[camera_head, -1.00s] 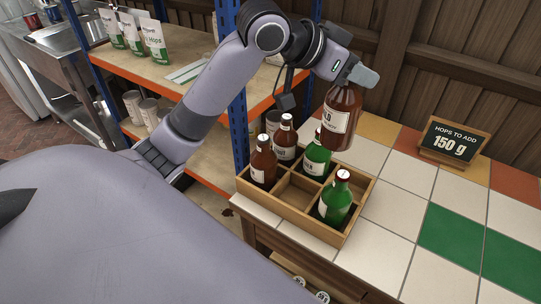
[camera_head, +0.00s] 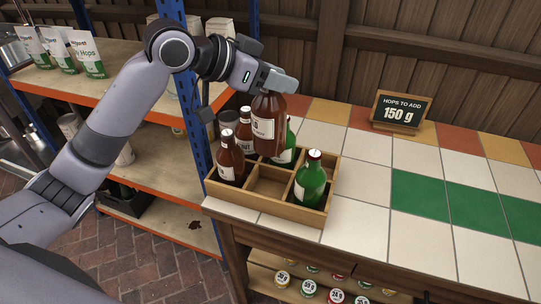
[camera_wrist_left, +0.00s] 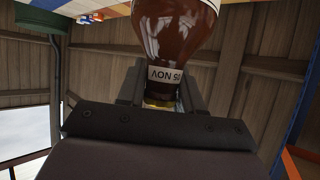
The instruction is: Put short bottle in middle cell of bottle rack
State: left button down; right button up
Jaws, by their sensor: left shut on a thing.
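My left gripper (camera_head: 272,84) is shut on the neck of a short brown bottle (camera_head: 267,127) with a pale label. The bottle hangs upright over the back part of the wooden bottle rack (camera_head: 262,206). It also fills the top of the left wrist view (camera_wrist_left: 175,35). The rack's front middle cell (camera_head: 268,188) shows empty. A green bottle (camera_head: 311,182) stands in the front right cell and a brown bottle (camera_head: 230,160) at the left. Another brown bottle (camera_head: 245,124) and a green bottle (camera_head: 290,150) stand at the back, partly hidden. My right gripper is not in view.
The rack stands at the left end of a tiled counter (camera_head: 360,225). A small sign reading 150 g (camera_head: 402,111) stands at the back. A shelf unit with a blue post (camera_head: 200,130) is close on the left. The counter right of the rack is clear.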

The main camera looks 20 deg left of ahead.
aim_at(274, 144)
pick_arm(q)
notch_tip(274, 144, down, 15)
jog(key=shift+f+b, duration=0.1)
jog(key=shift+b, duration=0.35)
jog(key=shift+f, duration=0.15)
jog(key=c, duration=0.7)
grip_release()
jog(key=shift+f, duration=0.1)
jog(key=shift+c, duration=0.2)
jog(key=shift+s+a+r, duration=0.15)
jog(key=shift+r, duration=0.1)
jog(key=v, duration=1.1)
jog(key=shift+s+a+r, duration=0.2)
